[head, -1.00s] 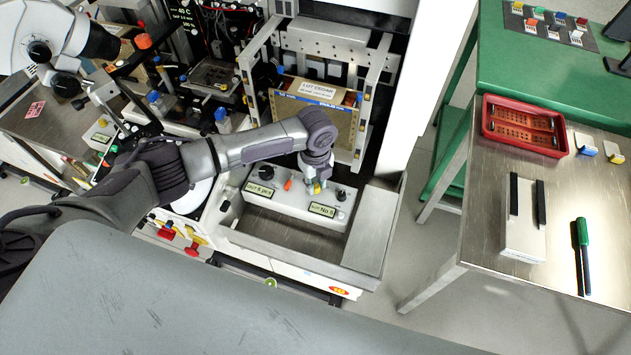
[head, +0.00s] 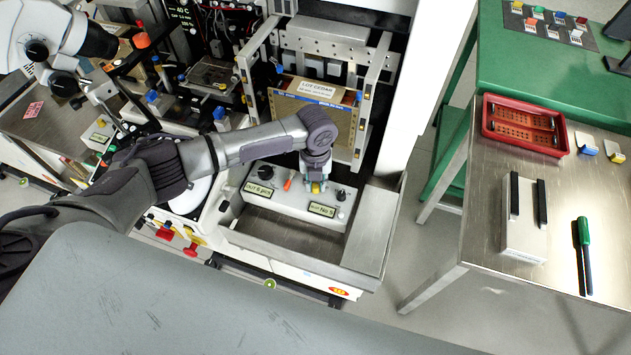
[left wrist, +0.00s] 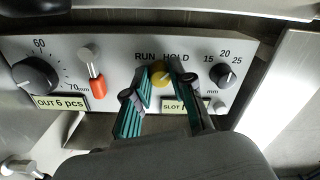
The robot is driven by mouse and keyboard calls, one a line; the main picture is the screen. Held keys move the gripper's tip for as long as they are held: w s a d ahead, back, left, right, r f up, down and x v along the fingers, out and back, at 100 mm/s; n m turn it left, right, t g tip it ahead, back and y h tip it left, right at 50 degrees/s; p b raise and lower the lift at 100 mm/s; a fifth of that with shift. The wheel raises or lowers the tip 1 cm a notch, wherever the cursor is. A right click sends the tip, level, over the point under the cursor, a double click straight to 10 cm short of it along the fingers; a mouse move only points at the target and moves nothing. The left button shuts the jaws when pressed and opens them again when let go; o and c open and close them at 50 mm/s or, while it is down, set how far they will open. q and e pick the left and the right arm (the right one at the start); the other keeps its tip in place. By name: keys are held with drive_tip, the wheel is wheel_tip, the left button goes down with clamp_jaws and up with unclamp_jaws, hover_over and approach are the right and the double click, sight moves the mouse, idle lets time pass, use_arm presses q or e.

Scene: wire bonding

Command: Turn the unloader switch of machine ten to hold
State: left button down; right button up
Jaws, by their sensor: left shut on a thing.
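The unloader switch is a yellow knob (left wrist: 160,75) on the light grey control panel (left wrist: 120,50), below the printed words RUN and HOLD. My left gripper (left wrist: 160,95) is shut on this knob, with a teal-padded finger on each side. The fingers partly hide the knob, and I cannot clearly tell which word it points to. In the head view my left gripper (head: 315,184) reaches down to the panel (head: 272,197) from above. My right gripper is not in view.
On the panel, an orange lever (left wrist: 97,85) and a black dial (left wrist: 37,76) are left of the knob, and another black dial (left wrist: 206,71) is right. A magazine labelled LOT CEDAR (head: 313,117) stands behind the arm. A steel table (head: 480,230) is at right.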

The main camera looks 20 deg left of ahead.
sight(316, 185)
use_arm(q)
drive_tip(key=shift+r, duration=0.1)
drive_tip(key=c, duration=1)
unclamp_jaws()
wheel_tip(316, 185, up, 12)
